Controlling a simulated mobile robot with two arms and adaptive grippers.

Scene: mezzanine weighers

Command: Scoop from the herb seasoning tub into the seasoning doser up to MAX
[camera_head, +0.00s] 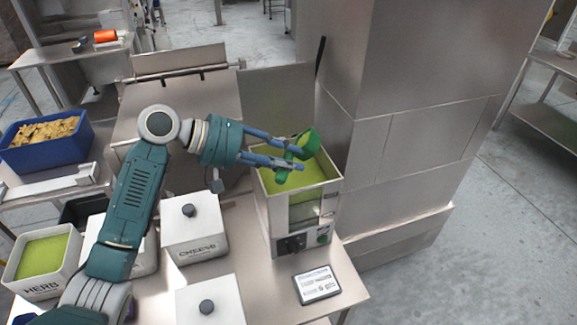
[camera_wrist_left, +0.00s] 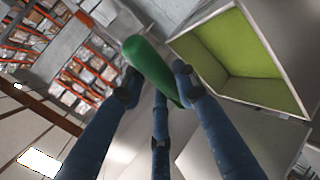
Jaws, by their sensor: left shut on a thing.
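My left gripper (camera_head: 289,158) is shut on a green scoop (camera_head: 310,143) and holds it over the open top of the seasoning doser (camera_head: 265,207). In the left wrist view the scoop (camera_wrist_left: 148,62) sits between the fingers; whether anything is in it I cannot tell. The doser is a pale metal box with green seasoning (camera_head: 318,174) visible inside, and a front window. I cannot make out a MAX mark. The herb seasoning tub (camera_head: 40,289), labelled HERB, stands open at the lower left with green seasoning in it. My right gripper is out of view.
A lidded CHEESE tub (camera_head: 195,236) and another lidded white tub (camera_head: 212,302) stand between the herb tub and the doser. A small display panel (camera_head: 317,285) lies before the doser. A steel column (camera_head: 400,150) rises behind it. A blue crate (camera_head: 48,157) sits at left.

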